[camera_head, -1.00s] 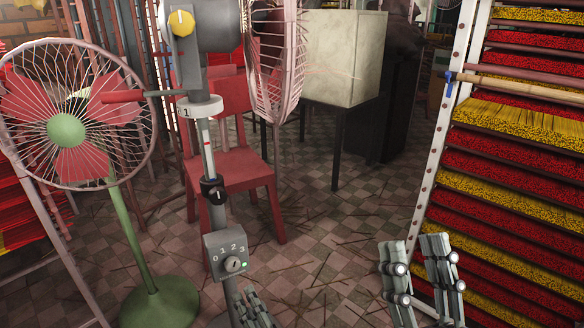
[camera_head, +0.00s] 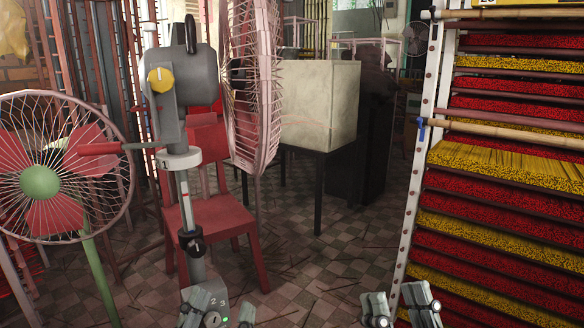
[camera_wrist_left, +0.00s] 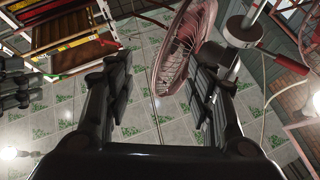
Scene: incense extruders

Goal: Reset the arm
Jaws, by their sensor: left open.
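My left gripper (camera_head: 216,308) shows at the bottom edge of the head view, its two fingers apart in front of the fan stand's control box (camera_head: 212,318). In the left wrist view the left gripper (camera_wrist_left: 160,75) is open, with nothing between its fingers. My right gripper (camera_head: 402,308) is at the bottom edge, in front of the incense rack's lower left part. Its fingers stand apart and it looks empty. Both arms are mostly out of the head view.
A tall grey-post fan (camera_head: 252,85) stands ahead, with a green-stemmed fan (camera_head: 62,170) to its left. A red chair (camera_head: 210,220) and a pale box on a table (camera_head: 320,105) are behind. The incense rack (camera_head: 415,200) fills the right. Floor (camera_head: 310,270) is open between.

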